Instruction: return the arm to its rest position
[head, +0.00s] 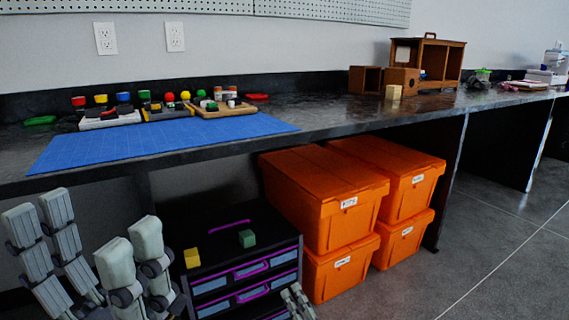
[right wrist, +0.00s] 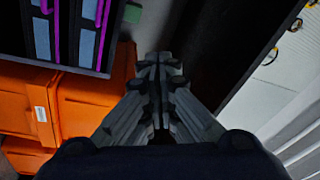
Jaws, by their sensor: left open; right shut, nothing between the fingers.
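My left gripper (head: 92,235) shows at the lower left of the head view, its grey fingers pointing up and spread apart with nothing between them. It is in front of the counter's near edge, left of the black drawer unit. My right gripper (head: 291,294) shows only as grey fingertips at the bottom edge, in front of the drawer unit's right side. In the right wrist view the right gripper (right wrist: 160,62) has its fingers together and holds nothing. Most of both arms is out of view.
The black drawer unit (head: 243,268) carries a yellow block (head: 192,258) and a green block (head: 247,238). Stacked orange bins (head: 325,195) stand beside it under the counter (head: 335,122). A blue mat (head: 165,140) lies on the counter near several coloured parts. Floor at right (head: 490,270) is clear.

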